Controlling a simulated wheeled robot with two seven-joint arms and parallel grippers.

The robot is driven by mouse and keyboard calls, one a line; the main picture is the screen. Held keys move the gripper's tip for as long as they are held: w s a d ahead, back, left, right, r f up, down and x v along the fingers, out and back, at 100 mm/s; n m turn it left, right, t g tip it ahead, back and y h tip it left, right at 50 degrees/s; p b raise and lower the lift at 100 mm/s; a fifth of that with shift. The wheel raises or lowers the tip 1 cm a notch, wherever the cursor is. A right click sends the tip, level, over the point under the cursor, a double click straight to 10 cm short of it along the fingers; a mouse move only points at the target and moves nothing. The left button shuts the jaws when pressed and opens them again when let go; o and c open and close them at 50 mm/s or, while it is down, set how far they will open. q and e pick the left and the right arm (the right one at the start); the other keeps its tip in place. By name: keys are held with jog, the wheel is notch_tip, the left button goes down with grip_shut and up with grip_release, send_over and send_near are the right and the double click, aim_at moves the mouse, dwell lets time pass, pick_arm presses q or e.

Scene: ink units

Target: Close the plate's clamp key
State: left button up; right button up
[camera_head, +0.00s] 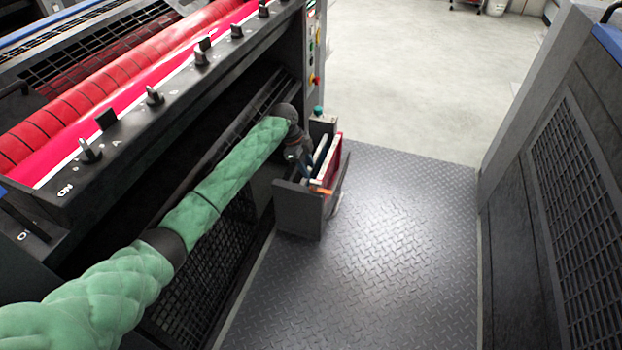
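My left arm, in a green padded sleeve, reaches from the lower left to a small dark grey tool box at the middle. My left gripper (303,160) is small and dark at the arm's end, over or partly inside the box; its fingers are too unclear to tell open from shut. A row of small black keys or knobs stands on the black rail of the press, such as one near the front (154,96) and one farther back (201,55). I cannot tell which is the plate's clamp key, nor whether it is closed. My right gripper is not in view.
The tool box (297,210) holds a red-edged item and upright tools, partly hidden by my gripper. Red ink rollers (75,100) lie beyond the rail. A press panel with buttons (313,45) stands behind the box. The treadplate floor (400,240) is clear; a dark machine (540,170) bounds it right.

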aim_at(316, 181)
pick_arm(q)
jog(key=x, duration=0.7)
jog(key=shift+s+d+f, duration=0.1)
jog(key=shift+d+f, duration=0.05)
grip_shut()
